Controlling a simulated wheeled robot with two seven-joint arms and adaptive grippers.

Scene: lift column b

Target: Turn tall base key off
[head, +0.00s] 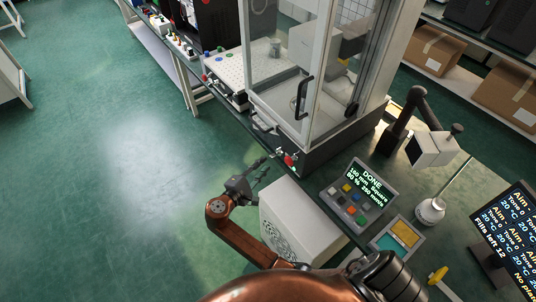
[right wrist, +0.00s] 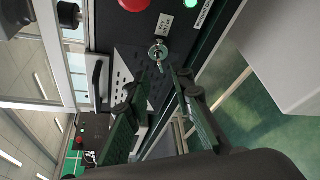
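The key switch (right wrist: 158,53), a small silver round piece, sits on the dark base panel in the right wrist view. In the head view my right gripper (head: 264,167) is left of the glass cabinet's dark base (head: 315,150); the key is too small to make out there. My left gripper is not in view.
A red button (right wrist: 133,4) and a green light (right wrist: 191,4) are near the key. A white box (head: 300,222) stands right below my right gripper. A control pad (head: 358,194) reading DONE is on the bench to the right. Open floor (head: 130,170) lies left.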

